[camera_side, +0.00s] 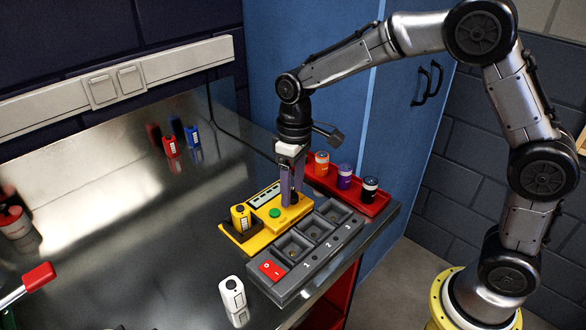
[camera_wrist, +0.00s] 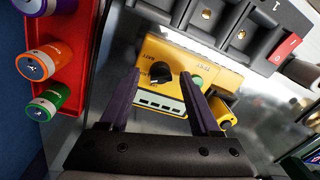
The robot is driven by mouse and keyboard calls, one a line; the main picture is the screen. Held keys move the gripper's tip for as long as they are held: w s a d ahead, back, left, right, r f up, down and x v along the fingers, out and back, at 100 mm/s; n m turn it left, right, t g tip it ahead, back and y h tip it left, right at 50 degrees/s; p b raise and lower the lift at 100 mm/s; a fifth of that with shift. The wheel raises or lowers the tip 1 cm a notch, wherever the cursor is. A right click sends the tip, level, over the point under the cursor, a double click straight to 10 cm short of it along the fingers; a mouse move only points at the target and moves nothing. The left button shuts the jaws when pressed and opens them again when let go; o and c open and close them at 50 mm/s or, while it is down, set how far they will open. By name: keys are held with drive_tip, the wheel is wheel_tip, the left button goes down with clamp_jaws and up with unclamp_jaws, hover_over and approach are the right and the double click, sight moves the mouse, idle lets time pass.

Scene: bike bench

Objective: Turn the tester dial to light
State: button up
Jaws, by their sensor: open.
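The yellow tester (camera_side: 297,212) sits on the bench, with a green button (camera_side: 275,212) and a display (camera_side: 264,197). Its black dial (camera_wrist: 161,74) shows in the wrist view, beside the green button (camera_wrist: 196,83) and above the display (camera_wrist: 161,104). My gripper (camera_side: 291,197) points down at the tester in the side view. In the wrist view my gripper (camera_wrist: 160,76) is open, with one purple finger on each side of the dial. I cannot tell whether the fingers touch it. The dial's setting is too small to read.
A grey dock (camera_side: 318,238) with numbered bays and a red switch (camera_side: 272,269) stands in front. A red tray (camera_side: 376,206) of coloured cylinders is to the right. A white block (camera_side: 232,295) stands nearer.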

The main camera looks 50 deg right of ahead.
wheel_tip(320, 180, up, 14)
drive_tip(key=shift+w+d+f, duration=0.15)
drive_tip(key=shift+d+f, duration=0.05)
drive_tip(key=shift+d, duration=0.25)
drive_tip(key=s+d+r+m+t, duration=0.1)
drive_tip(key=s+d+r+t, duration=0.35)
drive_tip(key=s, duration=0.75)
drive_tip(key=s+d+f+m, duration=0.1)
drive_tip(key=s+f, duration=0.2)
drive_tip(key=s, duration=0.3)
drive_tip(key=s+d+f+m+t, duration=0.1)
drive_tip(key=s+d+f, duration=0.1)
drive_tip(key=s+f, duration=0.2)
drive_tip(key=shift+s+f+m+h, duration=0.2)
drive_tip(key=shift+s+m+h, duration=0.15)
drive_tip(key=shift+s, duration=0.75)
